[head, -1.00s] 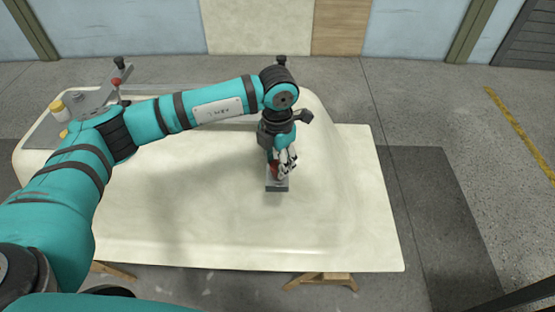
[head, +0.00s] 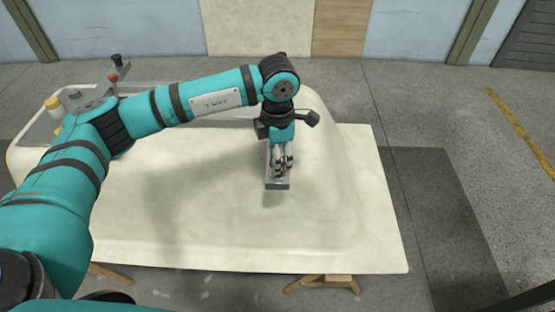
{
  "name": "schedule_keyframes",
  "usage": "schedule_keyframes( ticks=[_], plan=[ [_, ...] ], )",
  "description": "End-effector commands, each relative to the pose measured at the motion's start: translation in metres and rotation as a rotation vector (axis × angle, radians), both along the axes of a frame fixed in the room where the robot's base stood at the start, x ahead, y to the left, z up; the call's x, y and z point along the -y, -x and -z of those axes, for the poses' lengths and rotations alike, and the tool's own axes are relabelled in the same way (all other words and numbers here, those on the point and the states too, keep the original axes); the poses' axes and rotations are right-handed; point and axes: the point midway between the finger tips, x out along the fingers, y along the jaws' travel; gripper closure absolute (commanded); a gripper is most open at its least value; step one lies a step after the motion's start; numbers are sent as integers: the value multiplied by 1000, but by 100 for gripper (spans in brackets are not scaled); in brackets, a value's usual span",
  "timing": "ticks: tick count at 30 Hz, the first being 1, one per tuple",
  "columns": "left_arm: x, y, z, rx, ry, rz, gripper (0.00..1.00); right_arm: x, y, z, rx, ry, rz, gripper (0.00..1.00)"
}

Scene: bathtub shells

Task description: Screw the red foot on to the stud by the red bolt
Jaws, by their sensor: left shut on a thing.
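The cream bathtub shell (head: 200,215) lies upside down on wooden trestles. A small grey metal plate (head: 277,184) sits on the shell, right of the middle. My left gripper (head: 281,170) points down over this plate. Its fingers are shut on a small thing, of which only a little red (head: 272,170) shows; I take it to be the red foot. The stud and the red bolt cannot be made out, as the gripper and wrist cover that spot. My right gripper is out of view.
At the far left, a grey board (head: 42,130) carries small yellow-and-white containers (head: 53,106). A grey clamp-like tool with a red knob (head: 112,77) stands behind my left arm. The front and right of the shell are clear.

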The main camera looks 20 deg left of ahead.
Motion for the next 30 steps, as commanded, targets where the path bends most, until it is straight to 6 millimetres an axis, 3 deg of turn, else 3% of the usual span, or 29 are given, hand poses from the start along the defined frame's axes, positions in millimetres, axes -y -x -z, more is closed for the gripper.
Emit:
schedule_keyframes(
  ticks=[30],
  plan=[
    [0,0,0,2,0,714,100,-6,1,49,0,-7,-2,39]
  ],
)
